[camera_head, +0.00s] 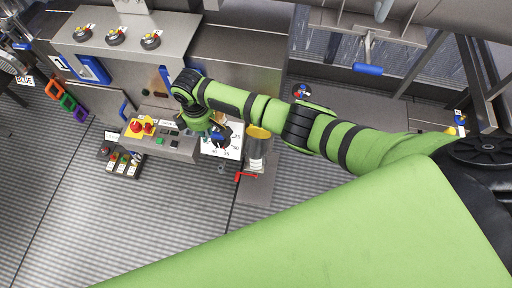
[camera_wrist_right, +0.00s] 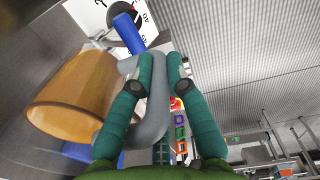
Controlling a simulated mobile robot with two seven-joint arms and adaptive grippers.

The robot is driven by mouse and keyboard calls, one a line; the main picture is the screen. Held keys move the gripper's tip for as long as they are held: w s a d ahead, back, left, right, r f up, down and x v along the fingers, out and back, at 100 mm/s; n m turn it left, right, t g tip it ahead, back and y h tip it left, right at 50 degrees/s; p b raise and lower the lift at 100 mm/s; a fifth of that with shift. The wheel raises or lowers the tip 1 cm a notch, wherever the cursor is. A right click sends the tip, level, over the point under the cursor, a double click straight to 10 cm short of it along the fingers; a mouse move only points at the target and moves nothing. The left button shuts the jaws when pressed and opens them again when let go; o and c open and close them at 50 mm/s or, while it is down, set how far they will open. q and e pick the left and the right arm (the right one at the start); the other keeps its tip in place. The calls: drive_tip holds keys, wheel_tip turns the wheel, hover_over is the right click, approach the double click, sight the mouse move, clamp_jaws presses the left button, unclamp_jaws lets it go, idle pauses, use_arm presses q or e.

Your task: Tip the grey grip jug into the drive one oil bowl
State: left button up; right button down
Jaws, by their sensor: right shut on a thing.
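My right gripper (camera_wrist_right: 178,62) is shut on the grey handle (camera_wrist_right: 152,120) of the jug, which runs between its two teal fingers in the right wrist view. I cannot tell which thing is the drive one oil bowl. My left gripper is not in view.
A control box (camera_head: 160,135) with red buttons is left. Three round fittings (camera_head: 115,35) sit on the machine top.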

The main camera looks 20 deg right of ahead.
drive_tip(key=shift+s+d+y, duration=0.15)
drive_tip(key=shift+y, duration=0.15)
drive_tip(key=t+y, duration=0.1)
drive_tip(key=d+t+y, duration=0.1)
drive_tip(key=y, duration=0.1)
drive_tip(key=shift+s+d+f+t, duration=0.2)
drive_tip(key=shift+s+t, duration=0.2)
drive_tip(key=shift+a, duration=0.1)
drive_tip(key=shift+s+r+y+b, duration=0.1)
drive_tip(key=shift+y+b, duration=0.2)
drive_tip(key=shift+d+r+t, duration=0.15)
drive_tip(key=shift+d+t, duration=0.15)
